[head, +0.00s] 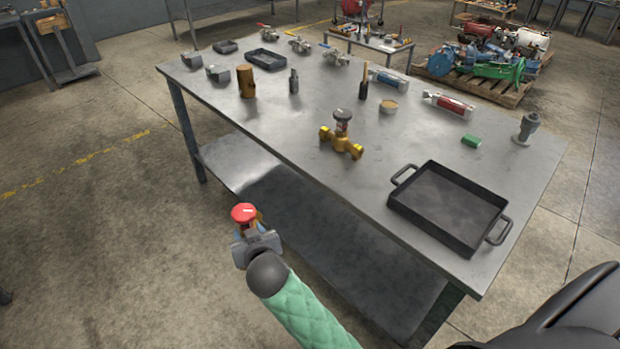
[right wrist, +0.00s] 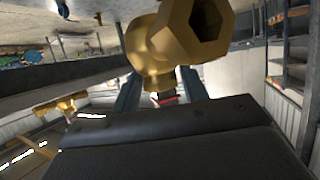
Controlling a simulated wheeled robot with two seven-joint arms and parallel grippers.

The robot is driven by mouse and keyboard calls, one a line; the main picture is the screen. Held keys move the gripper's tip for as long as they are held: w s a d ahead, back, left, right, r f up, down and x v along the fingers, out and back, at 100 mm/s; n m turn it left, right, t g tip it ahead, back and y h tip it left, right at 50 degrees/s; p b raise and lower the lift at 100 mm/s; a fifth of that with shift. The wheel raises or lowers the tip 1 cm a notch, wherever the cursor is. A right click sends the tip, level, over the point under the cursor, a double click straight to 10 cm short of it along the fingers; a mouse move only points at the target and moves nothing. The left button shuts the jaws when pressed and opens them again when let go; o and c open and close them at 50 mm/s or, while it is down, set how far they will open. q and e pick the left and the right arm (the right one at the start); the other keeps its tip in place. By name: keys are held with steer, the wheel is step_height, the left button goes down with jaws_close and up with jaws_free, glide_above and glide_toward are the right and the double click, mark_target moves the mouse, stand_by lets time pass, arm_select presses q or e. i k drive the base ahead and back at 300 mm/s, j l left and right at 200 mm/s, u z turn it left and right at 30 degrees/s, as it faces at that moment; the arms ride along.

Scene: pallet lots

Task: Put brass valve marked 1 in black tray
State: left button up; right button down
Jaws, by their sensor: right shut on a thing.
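My right gripper (head: 252,236) is shut on a brass valve with a round red cap (head: 244,212), held in the air in front of the table's near left edge. The cap bears a small white mark, too small to read surely. In the right wrist view the valve's brass body (right wrist: 165,52) sits between the finger pads. A second brass valve (head: 342,145), with a dark-topped handle, stands on the table. The black tray (head: 412,208) lies empty at the table's near right, with two side handles. My left gripper is not in view.
The grey metal table (head: 300,135) has a lower shelf. A smaller dark tray (head: 265,59) is far back.

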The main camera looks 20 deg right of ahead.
mark_target(437, 218)
steer(key=i+j, duration=0.15)
steer(key=j, duration=0.15)
steer(key=i+j, duration=0.1)
steer(key=j, duration=0.25)
steer(key=i+j+z, duration=0.1)
steer(key=j, duration=0.2)
steer(key=i+j, duration=0.15)
steer(key=j, duration=0.15)
steer(key=j+z, duration=0.1)
steer(key=z, duration=1.05)
steer(key=i+j, duration=0.05)
